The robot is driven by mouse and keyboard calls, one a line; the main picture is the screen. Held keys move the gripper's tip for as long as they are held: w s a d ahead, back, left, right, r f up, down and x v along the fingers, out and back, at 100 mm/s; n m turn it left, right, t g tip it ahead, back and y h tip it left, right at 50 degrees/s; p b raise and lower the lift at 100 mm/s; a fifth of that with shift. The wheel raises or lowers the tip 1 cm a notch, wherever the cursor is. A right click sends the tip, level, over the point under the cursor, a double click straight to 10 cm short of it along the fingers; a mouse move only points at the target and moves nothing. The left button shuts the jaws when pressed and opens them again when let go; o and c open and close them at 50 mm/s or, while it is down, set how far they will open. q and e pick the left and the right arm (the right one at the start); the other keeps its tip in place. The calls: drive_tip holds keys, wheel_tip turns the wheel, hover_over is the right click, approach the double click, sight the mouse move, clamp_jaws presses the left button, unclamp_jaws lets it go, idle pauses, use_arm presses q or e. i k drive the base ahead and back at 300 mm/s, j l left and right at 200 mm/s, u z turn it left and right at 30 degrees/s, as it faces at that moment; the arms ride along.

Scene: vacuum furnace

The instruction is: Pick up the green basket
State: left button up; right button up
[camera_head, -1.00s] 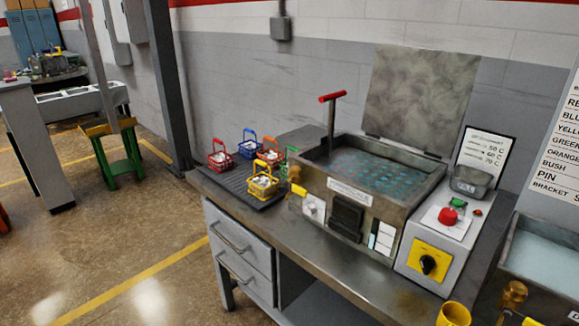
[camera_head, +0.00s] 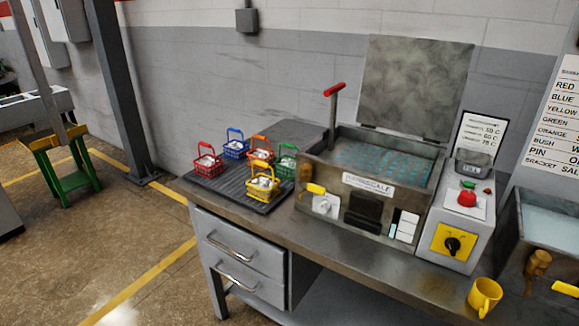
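The green basket (camera_head: 284,166) stands on a dark ribbed mat (camera_head: 222,184) at the left end of the metal bench. It is at the mat's right side, close to the tank, and the yellow basket (camera_head: 262,186) in front partly hides it. Its handle stands up. The orange basket (camera_head: 261,150), blue basket (camera_head: 235,147) and red basket (camera_head: 208,163) stand to its left on the same mat. The baskets hold pale contents. Neither of my grippers is in view.
A metal tank (camera_head: 320,196) with a raised lid and a red-handled lever (camera_head: 334,89) stands right of the baskets. A control box (camera_head: 455,238) and a yellow mug (camera_head: 484,296) are further right. A dark post (camera_head: 115,90) rises at left. The floor before the drawers is clear.

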sight(287, 166)
drive_tip(key=j+z, duration=0.15)
drive_tip(key=j, duration=0.15)
drive_tip(key=z, duration=1.55)
drive_tip(key=u, duration=1.6)
drive_tip(key=i+j, duration=0.15)
drive_tip(key=j, duration=0.25)
drive_tip(key=i+j+z, duration=0.1)
drive_tip(key=j, duration=0.25)
drive_tip(key=i+j, duration=0.2)
drive_tip(key=j, duration=0.2)
drive_tip(key=i+j+z, duration=0.1)
drive_tip(key=j, duration=0.3)
drive_tip(key=i+j, duration=0.2)
drive_tip(key=j, duration=0.2)
